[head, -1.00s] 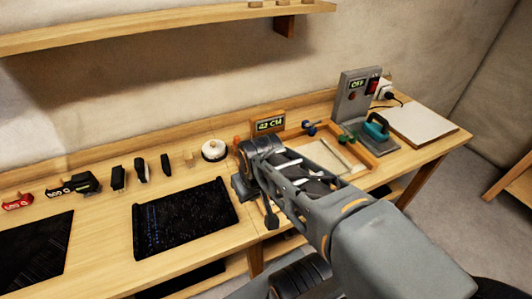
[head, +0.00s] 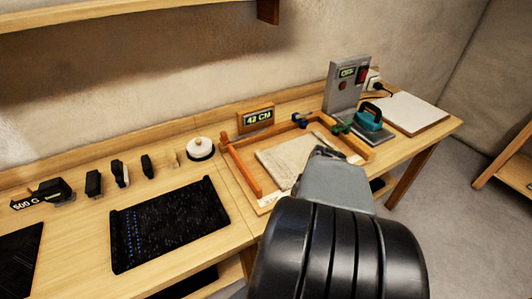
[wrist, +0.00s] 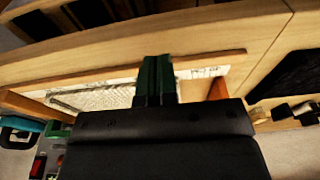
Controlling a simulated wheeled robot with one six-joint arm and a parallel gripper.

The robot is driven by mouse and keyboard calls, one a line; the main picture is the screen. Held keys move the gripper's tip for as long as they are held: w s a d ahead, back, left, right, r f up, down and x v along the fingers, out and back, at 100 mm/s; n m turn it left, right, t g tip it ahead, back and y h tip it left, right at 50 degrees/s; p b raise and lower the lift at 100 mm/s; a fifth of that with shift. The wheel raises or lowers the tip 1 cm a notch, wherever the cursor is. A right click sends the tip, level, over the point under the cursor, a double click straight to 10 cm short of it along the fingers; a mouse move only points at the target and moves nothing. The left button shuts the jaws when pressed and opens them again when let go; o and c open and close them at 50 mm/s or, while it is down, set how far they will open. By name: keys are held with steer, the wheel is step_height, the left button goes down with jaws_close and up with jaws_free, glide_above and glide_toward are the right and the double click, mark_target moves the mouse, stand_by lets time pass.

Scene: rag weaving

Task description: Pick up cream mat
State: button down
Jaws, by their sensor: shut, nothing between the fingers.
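The cream mat (head: 284,158) lies flat inside a shallow wooden frame (head: 241,170) on the bench; my arm covers part of its right side. In the wrist view the pale woven mat (wrist: 105,97) lies beyond and to the left of my fingers. My gripper (wrist: 157,62) is shut and empty, its dark green fingers together, pointing over the frame's edge. I cannot tell the height of the fingertips above the mat. In the head view my arm hides the fingers.
A display reading 42 CM (head: 257,117) stands behind the frame. A grey post (head: 345,90), teal iron (head: 369,117) and white board (head: 410,112) are to the right. A black panel (head: 170,222) and white round knob (head: 200,147) are to the left.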

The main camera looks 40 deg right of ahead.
mark_target(266, 160)
steer(key=w+d, duration=0.1)
steer(key=w, duration=0.6)
steer(key=w+d+p, duration=0.1)
steer(key=w, duration=0.7)
steer(key=w+d, duration=0.1)
steer(key=w, duration=0.6)
steer(key=shift+w, duration=0.4)
steer(key=shift+f, duration=0.65)
steer(key=shift+s+a+f, duration=0.1)
steer(key=shift+s+f, duration=0.05)
